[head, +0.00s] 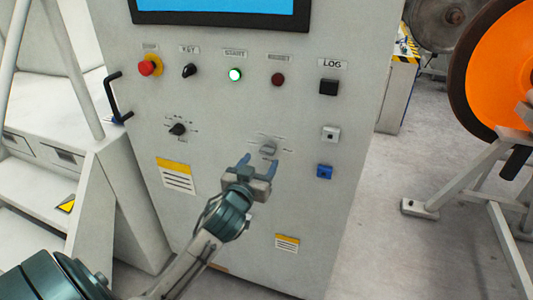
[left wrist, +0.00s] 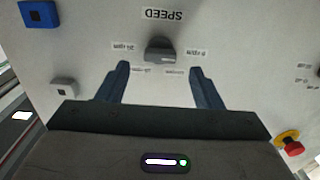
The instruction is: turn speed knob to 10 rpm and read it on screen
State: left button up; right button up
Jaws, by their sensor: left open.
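The grey speed knob (head: 268,149) is on the front of the light grey cabinet. In the left wrist view the knob (left wrist: 160,50) sits below an upside-down SPEED label (left wrist: 162,14), with small rpm labels around it, most too small to read surely. My left gripper (head: 258,161) is open, its two blue-grey fingers pointing at the panel. In the left wrist view the knob lies between and beyond the fingertips (left wrist: 160,68), with no visible contact. The blue screen (head: 225,6) is cut off by the top edge; no reading shows. My right gripper is not in view.
The panel also has a red emergency knob (head: 150,65), key switch (head: 190,70), lit green button (head: 235,75), dark red button (head: 278,79), black rotary selector (head: 177,129) and blue button (head: 324,171). A black handle (head: 115,98) sticks out at left. An orange wheel (head: 500,70) stands at right.

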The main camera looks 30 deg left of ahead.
aim_at(266, 153)
pick_arm(q)
jog(key=x, duration=0.4)
jog(key=shift+w, duration=0.4)
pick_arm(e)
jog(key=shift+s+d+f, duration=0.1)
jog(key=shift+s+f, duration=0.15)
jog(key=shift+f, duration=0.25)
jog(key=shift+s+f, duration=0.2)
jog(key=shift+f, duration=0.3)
pick_arm(q)
jog(key=shift+p, duration=0.3)
jog(key=c, duration=1)
